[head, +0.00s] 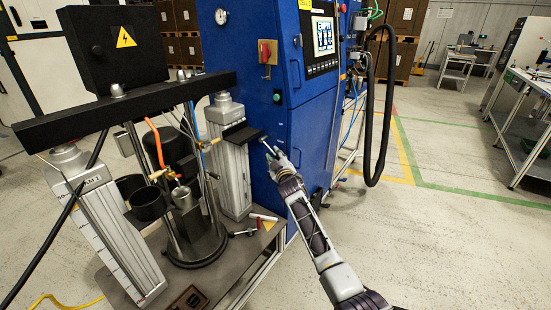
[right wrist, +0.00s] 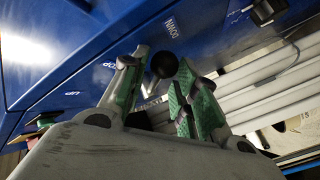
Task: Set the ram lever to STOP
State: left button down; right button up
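The ram lever ends in a round black knob (right wrist: 163,65), seen in the right wrist view. My right gripper (right wrist: 158,72) is open around it, with one green-padded finger on each side. I cannot tell whether either finger touches the knob. The lever's shaft is mostly hidden behind the knob and fingers. White markings on the blue panel (right wrist: 60,62) appear turned over; one by the knob looks like DOWN and one at the left like UP. In the head view my right gripper (head: 270,150) is at the side of the blue cabinet (head: 256,95). My left gripper is not in view.
The drum pump's frame with a dark crossbeam (head: 130,105) and silver ram columns (head: 228,165) stands left of my right arm. A black hose (head: 369,120) hangs at the cabinet's right. Another black knob (right wrist: 266,10) is at the wrist view's top right.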

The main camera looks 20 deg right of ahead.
grip_shut()
